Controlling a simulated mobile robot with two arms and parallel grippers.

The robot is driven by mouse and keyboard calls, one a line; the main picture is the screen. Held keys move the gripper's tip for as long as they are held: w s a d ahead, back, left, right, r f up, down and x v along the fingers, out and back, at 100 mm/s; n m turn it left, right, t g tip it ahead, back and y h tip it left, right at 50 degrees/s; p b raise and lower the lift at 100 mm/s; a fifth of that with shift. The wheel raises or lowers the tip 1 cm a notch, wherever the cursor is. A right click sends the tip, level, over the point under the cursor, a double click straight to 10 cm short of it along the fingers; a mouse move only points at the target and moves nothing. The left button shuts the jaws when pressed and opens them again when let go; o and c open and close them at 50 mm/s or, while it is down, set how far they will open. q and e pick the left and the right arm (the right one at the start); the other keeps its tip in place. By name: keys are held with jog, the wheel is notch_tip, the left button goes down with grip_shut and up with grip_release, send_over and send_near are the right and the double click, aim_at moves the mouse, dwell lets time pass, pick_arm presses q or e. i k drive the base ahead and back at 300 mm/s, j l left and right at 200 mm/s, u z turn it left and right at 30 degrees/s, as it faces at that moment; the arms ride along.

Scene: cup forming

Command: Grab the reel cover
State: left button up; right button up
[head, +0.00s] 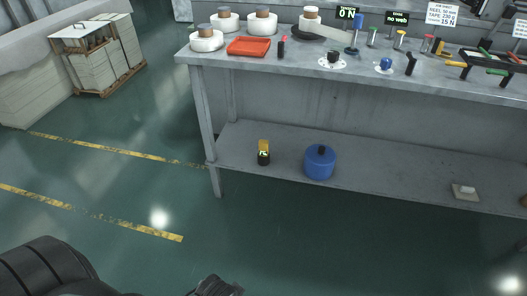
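No part is labelled as the reel cover, and I cannot tell for sure which thing it is. A blue round drum-like thing with a black knob on top (320,163) stands on the lower shelf of the grey workbench. White reels with grey-brown cores stand at the bench's back left, among them a left reel (207,40) and a middle reel (262,22). A black disc (309,34) lies by the right reel (310,19). My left arm shows at the bottom left; a dark piece, probably my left gripper (217,287), is cut off by the bottom edge, far from the bench. My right gripper is out of view.
The bench top (300,67) carries an orange tray (249,46), small tools and signs. A small black-and-yellow item (264,153) and a light block on a plate (466,191) are on the lower shelf (400,180). A loaded pallet (98,58) stands left. The green floor in front is clear.

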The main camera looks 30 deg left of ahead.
aim_at(319, 160)
jog(key=i+l+u, duration=0.25)
jog(key=i+l, duration=0.3)
jog(key=i+l+u, duration=0.25)
jog(key=i+l, duration=0.3)
jog(key=l, duration=0.2)
